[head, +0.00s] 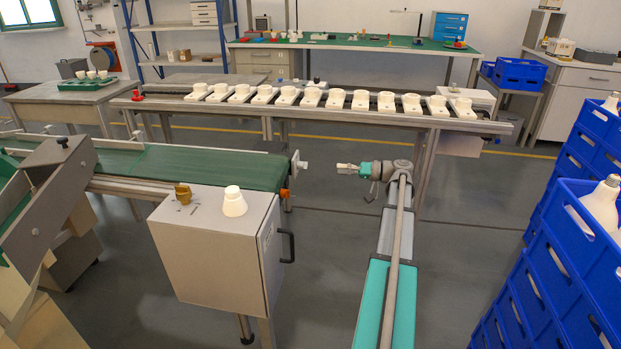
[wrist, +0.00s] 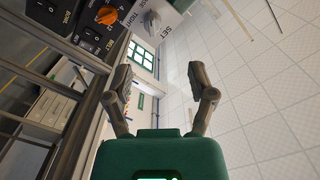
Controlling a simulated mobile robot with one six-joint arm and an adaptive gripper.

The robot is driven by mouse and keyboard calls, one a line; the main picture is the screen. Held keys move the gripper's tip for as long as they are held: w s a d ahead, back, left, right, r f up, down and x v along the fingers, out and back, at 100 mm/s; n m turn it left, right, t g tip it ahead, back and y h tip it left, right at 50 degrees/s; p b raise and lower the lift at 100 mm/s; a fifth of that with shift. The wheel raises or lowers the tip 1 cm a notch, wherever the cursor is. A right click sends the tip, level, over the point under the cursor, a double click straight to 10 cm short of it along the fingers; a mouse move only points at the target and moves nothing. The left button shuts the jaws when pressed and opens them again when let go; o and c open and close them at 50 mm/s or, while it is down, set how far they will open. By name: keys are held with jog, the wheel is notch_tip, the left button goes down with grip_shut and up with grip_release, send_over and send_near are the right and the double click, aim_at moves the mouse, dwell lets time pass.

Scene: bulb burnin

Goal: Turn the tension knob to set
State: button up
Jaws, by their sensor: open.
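The tension knob (wrist: 152,22) is light grey and shows at the top of the wrist view, with the words TIGHT and SET beside it. I cannot tell which mark it points at. In the head view a pale knob (head: 301,164) sticks out from the end of the green conveyor; it appears to be the same one. My gripper (head: 342,166) is to the right of it, level with it, with a clear gap between. In the wrist view my gripper (wrist: 159,76) has its two fingers wide apart, with nothing between them.
An orange knob (wrist: 107,14) sits beside the grey one on a black panel. A grey cabinet (head: 215,235) stands in front of the conveyor (head: 190,165). A rail with white sockets (head: 310,98) runs behind. Blue crates (head: 560,240) are stacked at right.

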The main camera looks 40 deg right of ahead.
aim_at(302, 166)
jog(key=shift+s+d+f, duration=0.25)
jog(key=shift+d, duration=0.3)
jog(key=shift+s+d+f, duration=0.2)
jog(key=shift+s+d, duration=0.05)
jog(key=shift+d, duration=0.3)
jog(key=shift+w+a, duration=0.1)
jog(key=x, duration=1.3)
jog(key=shift+w+a+r, duration=0.2)
jog(key=shift+w, duration=0.1)
